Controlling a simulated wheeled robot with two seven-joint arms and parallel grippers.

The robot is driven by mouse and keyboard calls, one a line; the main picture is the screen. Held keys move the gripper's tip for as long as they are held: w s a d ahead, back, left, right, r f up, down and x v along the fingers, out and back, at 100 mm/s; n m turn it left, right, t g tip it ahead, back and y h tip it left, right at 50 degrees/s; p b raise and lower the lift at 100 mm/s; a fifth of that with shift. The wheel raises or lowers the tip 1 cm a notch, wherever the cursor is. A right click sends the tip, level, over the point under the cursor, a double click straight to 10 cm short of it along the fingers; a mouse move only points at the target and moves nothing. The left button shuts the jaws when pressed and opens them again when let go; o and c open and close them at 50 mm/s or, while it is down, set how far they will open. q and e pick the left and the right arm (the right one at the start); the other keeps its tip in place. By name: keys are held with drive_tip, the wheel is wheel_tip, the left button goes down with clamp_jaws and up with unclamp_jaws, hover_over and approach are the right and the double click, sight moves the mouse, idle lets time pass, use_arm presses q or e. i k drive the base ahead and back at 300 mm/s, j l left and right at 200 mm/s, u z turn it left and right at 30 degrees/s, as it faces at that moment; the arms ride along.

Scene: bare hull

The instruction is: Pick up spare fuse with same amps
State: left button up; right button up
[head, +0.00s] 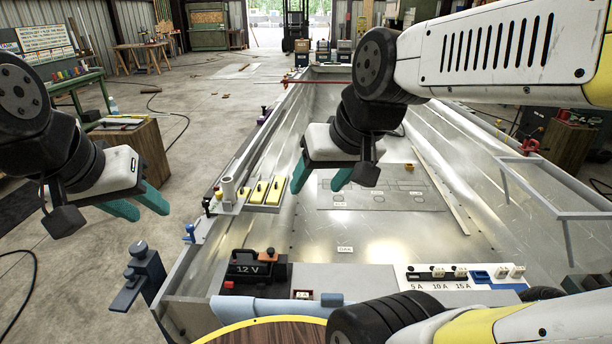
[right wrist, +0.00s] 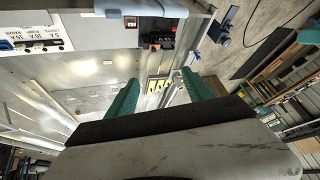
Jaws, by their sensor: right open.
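A white fuse panel (head: 450,285) lies on the near ledge at the right, lettered 5 A, 10 A and 15 A, with small dark and white pieces above the letters. It also shows at the left of the right wrist view (right wrist: 40,47). A small red-edged part (head: 303,294) with a tiny, unreadable label sits on the ledge left of it. I cannot tell which piece is a spare fuse. My right gripper (head: 320,180) is open and empty above the hull, away from the panel. My left gripper (head: 146,212) is open and empty outside the hull at the left.
A black 12 V battery (head: 257,268) stands on the ledge, with a light blue tube (head: 265,307) in front. Yellow switches (head: 267,191) are on the hull's left side. The metal hull floor (head: 350,232) is mostly clear. A wooden block (head: 135,150) stands at the left.

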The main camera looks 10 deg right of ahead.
sight(501, 273)
drive_tip(key=z, duration=2.15)
drive_tip(key=i+l+u, duration=0.1)
drive_tip(key=u, duration=0.75)
drive_tip(key=i+l+u, duration=0.25)
drive_tip(key=l, duration=0.15)
drive_tip(key=l+u, duration=0.3)
drive_tip(key=l, duration=0.15)
drive_tip(key=i+l+u, duration=0.1)
drive_tip(key=l+u, duration=0.15)
drive_tip(key=l, duration=0.2)
drive_tip(key=i+l, duration=0.1)
drive_tip(key=l, duration=1.2)
drive_tip(key=i+u, duration=0.05)
drive_tip(key=i, duration=0.05)
